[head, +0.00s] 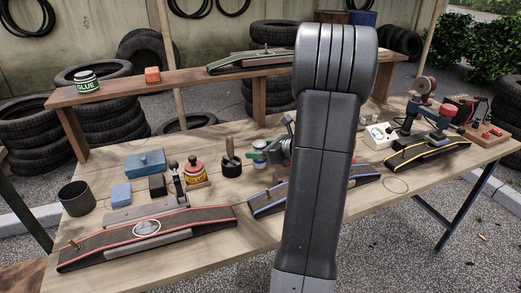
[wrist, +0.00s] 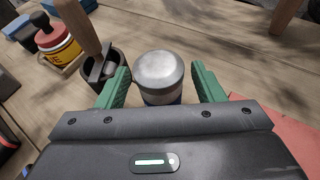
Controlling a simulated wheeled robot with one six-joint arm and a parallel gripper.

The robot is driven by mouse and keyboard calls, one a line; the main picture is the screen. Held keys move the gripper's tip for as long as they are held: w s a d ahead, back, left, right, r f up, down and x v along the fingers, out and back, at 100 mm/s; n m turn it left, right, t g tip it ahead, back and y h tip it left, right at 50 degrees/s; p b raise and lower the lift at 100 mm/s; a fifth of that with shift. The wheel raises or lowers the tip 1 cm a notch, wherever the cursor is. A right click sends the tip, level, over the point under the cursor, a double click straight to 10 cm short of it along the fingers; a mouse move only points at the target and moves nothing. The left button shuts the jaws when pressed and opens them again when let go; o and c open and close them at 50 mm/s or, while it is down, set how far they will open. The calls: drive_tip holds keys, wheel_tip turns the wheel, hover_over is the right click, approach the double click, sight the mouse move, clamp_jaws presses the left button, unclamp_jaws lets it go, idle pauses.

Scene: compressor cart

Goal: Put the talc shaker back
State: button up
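The talc shaker appears to be the small can with a domed silver lid and bluish lower body (wrist: 160,78), upright between my green fingers in the wrist view. In the head view it shows beside my arm on the table (head: 259,162). My gripper (wrist: 161,82) is open around it, with a finger on each side and a narrow gap visible, widest at the right. My arm hides much of the gripper in the head view. A faint circle outline (head: 395,185) marks bare wood on the right part of the table.
A dark cup with tools (wrist: 104,72) stands close left of the can; a red-and-yellow tin (wrist: 56,45) is beyond it. Tyre-shaped boards, including a red-edged one (head: 190,218) and a yellow-edged one (head: 430,152), lie along the table (head: 340,215). A raised shelf (head: 190,82) runs behind.

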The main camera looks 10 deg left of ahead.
drive_tip(key=shift+r, duration=0.25)
drive_tip(key=p+v, duration=0.1)
drive_tip(key=v, duration=1.1)
drive_tip(key=shift+f+p, duration=0.1)
drive_tip(key=shift+p, duration=0.2)
